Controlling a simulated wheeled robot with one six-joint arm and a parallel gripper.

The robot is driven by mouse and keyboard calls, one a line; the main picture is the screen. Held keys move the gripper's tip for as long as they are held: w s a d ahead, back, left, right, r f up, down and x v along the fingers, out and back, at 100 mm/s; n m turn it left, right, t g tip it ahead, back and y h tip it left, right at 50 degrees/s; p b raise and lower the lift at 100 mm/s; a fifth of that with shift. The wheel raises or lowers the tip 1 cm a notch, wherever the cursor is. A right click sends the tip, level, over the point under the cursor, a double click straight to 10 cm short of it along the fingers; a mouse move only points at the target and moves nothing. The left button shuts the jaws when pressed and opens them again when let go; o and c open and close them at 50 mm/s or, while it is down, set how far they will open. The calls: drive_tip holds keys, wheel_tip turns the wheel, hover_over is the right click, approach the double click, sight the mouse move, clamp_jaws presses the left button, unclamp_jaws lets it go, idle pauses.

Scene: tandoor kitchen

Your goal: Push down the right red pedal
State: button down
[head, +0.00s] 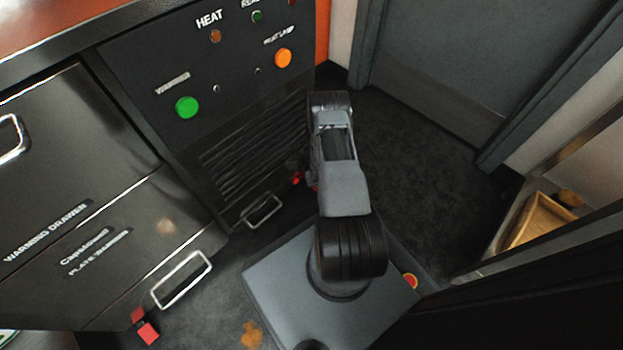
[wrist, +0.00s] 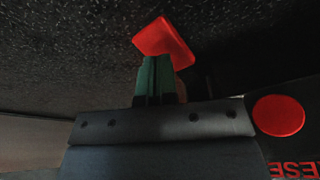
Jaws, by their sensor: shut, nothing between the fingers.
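In the wrist view a red pedal (wrist: 165,40) with a flat, square face lies just beyond the tips of my gripper (wrist: 155,62). The gripper's green fingers are shut with nothing between them. They overlap the pedal's near edge in the picture; I cannot tell whether they touch it. In the head view my arm hides the gripper. A small red part (head: 296,178) shows beside the arm at the foot of the black control panel; I cannot tell whether it is this pedal. Another red pedal (head: 147,333) stands at the lower left, below the drawers.
A round red button (wrist: 280,115) with partly visible lettering is right of the gripper in the wrist view. The control panel (head: 150,60) has a green button (head: 187,107) and an orange button (head: 283,58). Drawer handles (head: 182,280) stick out at left. Dark floor (head: 420,170) is clear right of the arm.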

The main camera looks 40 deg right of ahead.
drive_tip(key=w+p+v, duration=0.1)
drive_tip(key=p+v, duration=0.3)
drive_tip(key=v, duration=0.2)
drive_tip(key=shift+w+d+r, duration=0.15)
drive_tip(key=shift+d+r, duration=0.1)
drive_tip(key=shift+r, duration=0.1)
idle(0.5)
